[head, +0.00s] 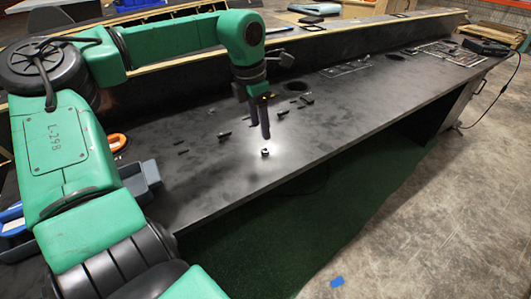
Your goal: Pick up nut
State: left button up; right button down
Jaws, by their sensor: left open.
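A small gap seems to lie between the fingertips and the nut. My right gripper is not in view.
Several small dark parts lie around the gripper, among them one (224,136) to its left. Blue-grey bins (140,180) stand at the table's left end beside an orange-rimmed item (115,142). The table top to the right is mostly clear.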

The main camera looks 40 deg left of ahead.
aim_at(265, 149)
pick_arm(q)
jog(key=f, duration=0.2)
jog(key=w+f, duration=0.1)
jog(key=f, duration=0.5)
jog(key=shift+w+d, duration=0.15)
grip_shut()
